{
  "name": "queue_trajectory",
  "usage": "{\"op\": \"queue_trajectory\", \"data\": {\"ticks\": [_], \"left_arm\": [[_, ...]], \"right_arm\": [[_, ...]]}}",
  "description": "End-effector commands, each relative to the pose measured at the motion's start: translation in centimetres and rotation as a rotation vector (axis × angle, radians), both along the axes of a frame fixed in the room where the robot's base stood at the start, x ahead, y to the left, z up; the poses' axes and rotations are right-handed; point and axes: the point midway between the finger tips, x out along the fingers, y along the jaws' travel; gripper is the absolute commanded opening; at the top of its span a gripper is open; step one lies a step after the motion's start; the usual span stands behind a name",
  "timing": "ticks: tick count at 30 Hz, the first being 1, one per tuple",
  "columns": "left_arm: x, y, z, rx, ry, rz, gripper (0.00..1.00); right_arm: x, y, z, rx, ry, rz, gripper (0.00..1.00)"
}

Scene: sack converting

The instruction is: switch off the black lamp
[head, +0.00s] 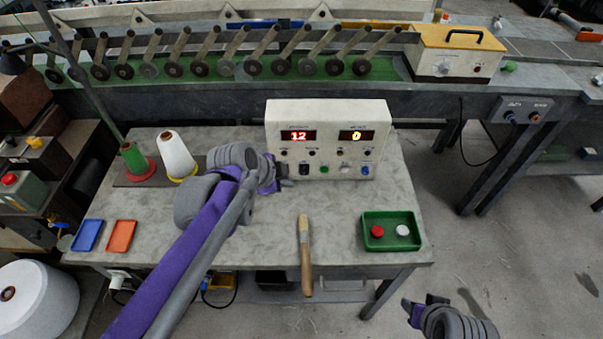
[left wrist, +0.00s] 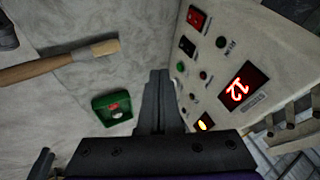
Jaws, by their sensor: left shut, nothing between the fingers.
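A dark lamp-shaped head (head: 12,63) hangs at the far left edge of the head view; I cannot tell whether it is lit. The white control box (head: 328,110) stands at the table's back, with a lit red display, a lit yellow display and a row of knobs and buttons. A black switch (head: 304,169) is low on its front. My left gripper (head: 285,171) is shut and empty, close to the box's lower left front. In the left wrist view its fingers (left wrist: 159,75) are beside the panel; contact is unclear. My right gripper (head: 423,303) is low at right, away from the table.
A wooden-handled tool (head: 305,255) lies mid-table. A green tray (head: 391,217) with a red and a white piece is at right. Thread cones (head: 176,155) stand at left, with blue (head: 87,235) and orange (head: 120,236) trays in front. A conveyor runs behind.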

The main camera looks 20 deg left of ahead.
Motion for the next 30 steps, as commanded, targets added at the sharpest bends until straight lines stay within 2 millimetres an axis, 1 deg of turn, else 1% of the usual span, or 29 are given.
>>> {"op": "queue_trajectory", "data": {"ticks": [5,17,21,24,30], "left_arm": [[1.0,-0.4,-1.4,0.001,0.0,-0.002,0.0],[5.4,-2.3,-8.2,0.0,0.0,-0.002,0.0],[7.5,-1.6,-8.3,0.001,0.0,0.001,0.0],[8.4,-1.3,-8.4,0.0,-0.001,0.0,0.0],[9.2,-1.1,-8.5,0.0,-0.001,0.0,0.0]], "right_arm": [[0.0,0.0,-0.3,0.0,0.001,0.0,0.5],[-0.2,0.0,-1.4,0.0,0.005,0.0,0.5],[-0.2,0.0,-1.2,0.0,0.005,0.0,0.5],[-0.2,0.0,-1.1,0.0,0.004,0.0,0.5],[-0.2,0.0,-1.1,0.0,0.004,0.0,0.5]]}}
